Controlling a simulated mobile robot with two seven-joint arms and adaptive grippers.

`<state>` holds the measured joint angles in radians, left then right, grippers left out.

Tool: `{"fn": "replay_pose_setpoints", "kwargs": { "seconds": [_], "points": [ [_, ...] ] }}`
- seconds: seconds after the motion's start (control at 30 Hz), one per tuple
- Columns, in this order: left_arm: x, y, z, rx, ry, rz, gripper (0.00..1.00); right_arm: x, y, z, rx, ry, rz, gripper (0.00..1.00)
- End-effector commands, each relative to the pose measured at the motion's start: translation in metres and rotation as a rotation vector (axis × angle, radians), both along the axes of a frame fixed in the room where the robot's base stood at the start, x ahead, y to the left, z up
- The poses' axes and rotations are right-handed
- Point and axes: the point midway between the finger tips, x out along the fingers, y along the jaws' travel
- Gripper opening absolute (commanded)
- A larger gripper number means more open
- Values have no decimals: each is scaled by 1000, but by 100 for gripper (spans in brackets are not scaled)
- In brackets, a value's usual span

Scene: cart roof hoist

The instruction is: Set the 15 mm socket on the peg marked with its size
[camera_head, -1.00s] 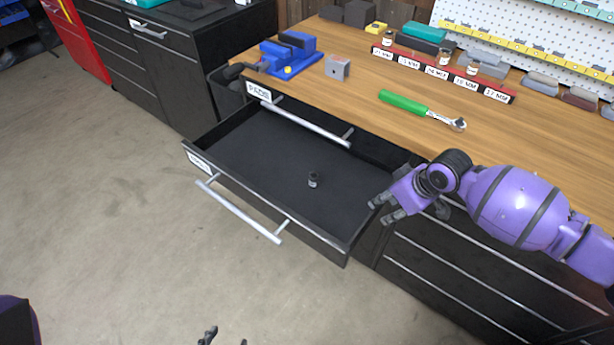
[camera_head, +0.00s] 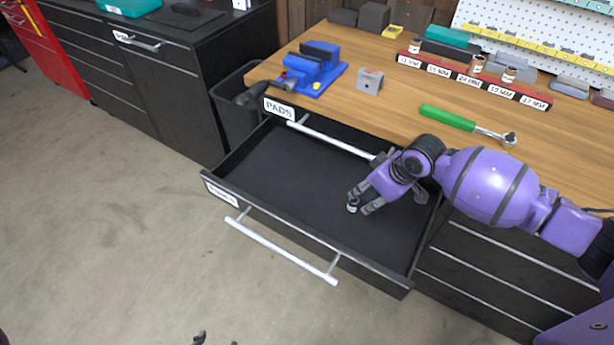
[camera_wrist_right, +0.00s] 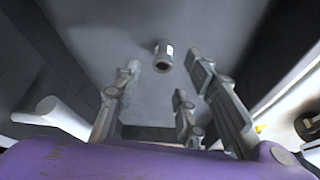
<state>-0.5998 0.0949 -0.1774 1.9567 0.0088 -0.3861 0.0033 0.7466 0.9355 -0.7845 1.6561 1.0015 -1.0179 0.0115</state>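A small dark socket with a light band (camera_head: 352,207) stands in the open drawer; its size is not readable. It also shows in the right wrist view (camera_wrist_right: 163,56), beyond the fingertips. My right gripper (camera_head: 360,201) is open over the drawer, fingers pointing at the socket, with nothing between them. My left gripper (camera_head: 216,340) shows only its parted fingertips at the bottom edge. The red peg rack (camera_head: 530,98) stands at the back of the bench with size labels; the second from left seems to read 15 MM (camera_head: 438,70). Sockets stand by the first, third and fourth labels.
The drawer (camera_head: 300,237) is pulled out, with walls around the socket and a bar handle (camera_head: 280,252) in front. Bench space before the rack is mostly clear.

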Motion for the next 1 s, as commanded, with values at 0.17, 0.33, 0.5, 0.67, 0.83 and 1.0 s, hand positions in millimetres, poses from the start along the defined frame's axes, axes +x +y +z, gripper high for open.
{"fn": "replay_pose_setpoints", "kwargs": {
  "seconds": [0.17, 0.33, 0.5, 0.67, 0.83, 1.0],
  "points": [
    [-2, 1, -1, 3, 3, -4, 49, -1, 0, -7, 0, 5, -2, 37],
    [-3, -2, -4, -4, 7, 2, 49, 5, 5, -24, 0, 6, -2, 37],
    [-1, -7, -3, -13, 3, 11, 49, 12, 11, -42, 0, 4, -1, 37],
    [1, -7, -4, -13, 0, 10, 49, 20, 17, -65, 0, 4, -1, 37],
    [6, -5, -3, -9, -8, 5, 49, 23, 18, -74, -1, 3, -1, 37],
    [7, -3, -1, -6, -11, 3, 49, 23, 18, -73, 0, 3, -1, 37]
  ]
}}
